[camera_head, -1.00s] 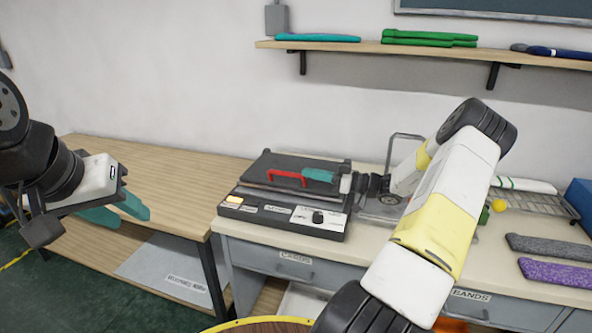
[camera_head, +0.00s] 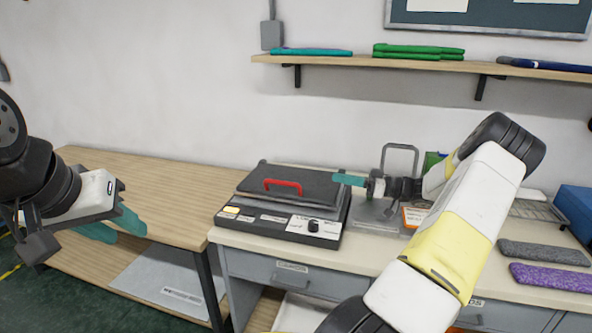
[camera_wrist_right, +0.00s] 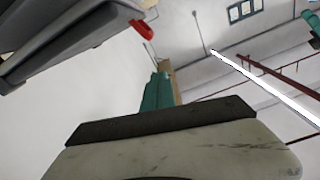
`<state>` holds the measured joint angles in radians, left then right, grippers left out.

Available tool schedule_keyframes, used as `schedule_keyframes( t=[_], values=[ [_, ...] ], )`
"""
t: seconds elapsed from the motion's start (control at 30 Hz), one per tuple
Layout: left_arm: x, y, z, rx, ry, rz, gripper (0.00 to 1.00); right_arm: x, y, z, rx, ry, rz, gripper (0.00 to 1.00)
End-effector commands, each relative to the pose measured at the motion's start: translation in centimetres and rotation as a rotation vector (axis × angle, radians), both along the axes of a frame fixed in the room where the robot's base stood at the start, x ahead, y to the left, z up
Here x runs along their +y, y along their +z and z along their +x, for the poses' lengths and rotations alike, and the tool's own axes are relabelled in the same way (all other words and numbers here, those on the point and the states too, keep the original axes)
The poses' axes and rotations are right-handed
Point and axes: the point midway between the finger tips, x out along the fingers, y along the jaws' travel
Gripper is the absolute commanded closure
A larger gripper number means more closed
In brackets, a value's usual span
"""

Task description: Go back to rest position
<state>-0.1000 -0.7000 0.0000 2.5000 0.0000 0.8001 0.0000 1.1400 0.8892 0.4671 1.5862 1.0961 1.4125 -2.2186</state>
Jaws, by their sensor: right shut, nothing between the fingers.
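My right gripper (camera_head: 340,178) has teal fingers closed together with nothing between them. It is in the air just right of the black press with the red handle (camera_head: 283,186), apart from the handle. In the right wrist view the shut teal fingers (camera_wrist_right: 157,92) point up, and the red handle (camera_wrist_right: 143,29) shows at the upper left. My left gripper (camera_head: 128,236) hangs at the left by the wooden table, its two teal fingers apart and empty.
The flat press (camera_head: 330,205), lid down, sits on the workbench (camera_head: 375,258). A wooden table (camera_head: 160,200) is at left. A wall shelf (camera_head: 400,63) holds folded textiles. A grey band (camera_head: 545,252) and a purple band (camera_head: 555,278) lie at right.

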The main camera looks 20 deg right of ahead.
Motion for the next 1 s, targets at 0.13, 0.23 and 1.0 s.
schedule_keyframes(
  t=[0.13,0.23,1.0],
  values=[
    [0.0,0.0,0.0,0.0,0.0,0.0,0.64,0.5,0.2,-0.1,0.014,0.014,-0.007,1.0],
    [0.0,0.0,0.0,0.0,0.0,0.0,0.64,3.0,1.1,-0.2,0.087,0.073,-0.041,1.0],
    [0.0,0.0,0.0,0.0,0.0,0.0,0.64,23.6,10.9,-19.5,0.969,-0.188,-0.771,1.0]
  ],
)
